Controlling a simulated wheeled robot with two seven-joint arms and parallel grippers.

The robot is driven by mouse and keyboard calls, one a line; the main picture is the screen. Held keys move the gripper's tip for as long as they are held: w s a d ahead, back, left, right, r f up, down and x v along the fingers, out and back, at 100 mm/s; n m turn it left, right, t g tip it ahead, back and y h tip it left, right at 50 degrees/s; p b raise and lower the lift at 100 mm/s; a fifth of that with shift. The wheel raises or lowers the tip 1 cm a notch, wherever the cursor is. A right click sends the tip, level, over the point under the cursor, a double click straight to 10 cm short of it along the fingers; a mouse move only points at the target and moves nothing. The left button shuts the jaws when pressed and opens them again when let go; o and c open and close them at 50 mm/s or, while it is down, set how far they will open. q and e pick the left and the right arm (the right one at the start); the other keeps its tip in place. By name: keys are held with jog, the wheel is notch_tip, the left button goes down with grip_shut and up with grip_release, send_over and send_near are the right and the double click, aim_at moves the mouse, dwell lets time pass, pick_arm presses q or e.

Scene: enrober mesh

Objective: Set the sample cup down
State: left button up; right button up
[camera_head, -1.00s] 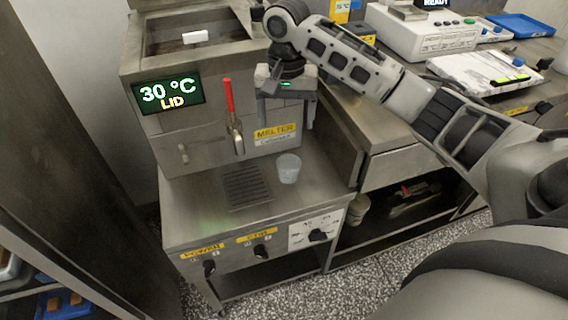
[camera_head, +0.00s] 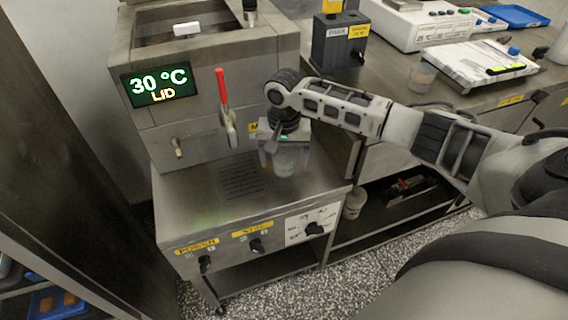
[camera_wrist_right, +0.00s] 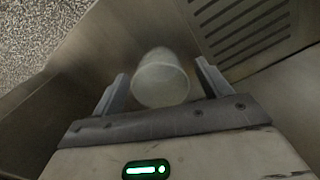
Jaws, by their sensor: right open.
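The sample cup (camera_head: 284,168), pale and translucent, stands upright on the metal ledge (camera_head: 205,205) of the melter, right of the drain grate. My right gripper (camera_head: 283,158) has come down over it with its fingers pointing down, open, one finger on each side of the cup. In the right wrist view the cup (camera_wrist_right: 161,80) sits between the two spread fingers (camera_wrist_right: 161,70); a gap shows on each side. My left gripper is not in view.
Knobs (camera_head: 314,229) line the ledge's front face. Another clear cup (camera_head: 421,78) stands on the bench at the right. The ledge's left part is clear.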

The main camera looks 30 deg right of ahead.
jog(key=shift+f, duration=0.3)
jog(key=c, duration=1.1)
jog(key=shift+r, duration=0.15)
